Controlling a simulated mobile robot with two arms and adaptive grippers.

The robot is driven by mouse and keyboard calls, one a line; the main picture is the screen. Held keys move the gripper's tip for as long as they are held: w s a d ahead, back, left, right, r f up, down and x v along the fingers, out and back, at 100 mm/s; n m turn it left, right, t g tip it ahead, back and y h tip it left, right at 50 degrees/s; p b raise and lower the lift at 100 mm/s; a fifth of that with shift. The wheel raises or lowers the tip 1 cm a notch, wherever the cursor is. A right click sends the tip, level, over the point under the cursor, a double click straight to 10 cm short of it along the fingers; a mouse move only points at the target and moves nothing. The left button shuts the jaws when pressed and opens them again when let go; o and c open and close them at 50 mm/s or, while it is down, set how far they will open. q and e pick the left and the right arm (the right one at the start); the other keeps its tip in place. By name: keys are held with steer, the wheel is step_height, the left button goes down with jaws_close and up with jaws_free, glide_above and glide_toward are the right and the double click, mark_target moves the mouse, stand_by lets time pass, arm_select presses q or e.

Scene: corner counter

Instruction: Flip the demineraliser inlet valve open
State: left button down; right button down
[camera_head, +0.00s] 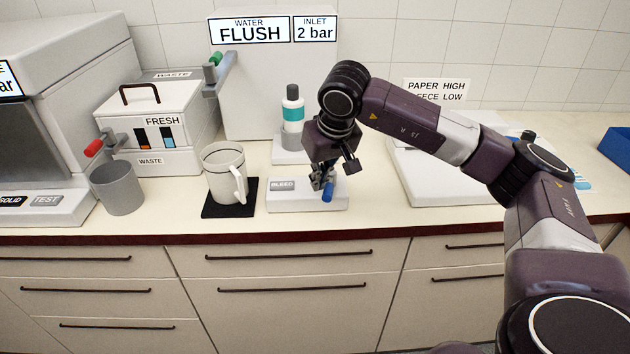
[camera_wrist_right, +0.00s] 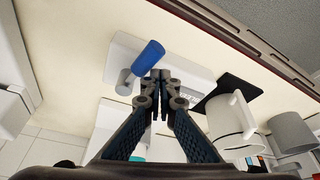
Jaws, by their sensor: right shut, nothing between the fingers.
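No label reads "demineraliser", so I cannot tell for sure which lever is its inlet valve. A red-handled lever (camera_head: 95,147) is on the left machine. My right gripper (camera_head: 321,185) is shut and empty, right beside the blue lever; contact is unclear. My left gripper is out of view.
A white mug (camera_head: 222,165) stands on a black mat (camera_head: 210,210) left of the block. A grey cup (camera_head: 117,190) is further left. A white bottle (camera_head: 292,110) stands behind my gripper. A scale-like white base (camera_head: 415,185) is to the right. The counter front edge is clear.

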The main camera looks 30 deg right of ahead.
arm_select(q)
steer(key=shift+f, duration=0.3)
arm_select(e)
steer(key=shift+s+d+f, duration=0.2)
steer(key=shift+s+d, duration=0.1)
steer(key=shift+s, duration=0.2)
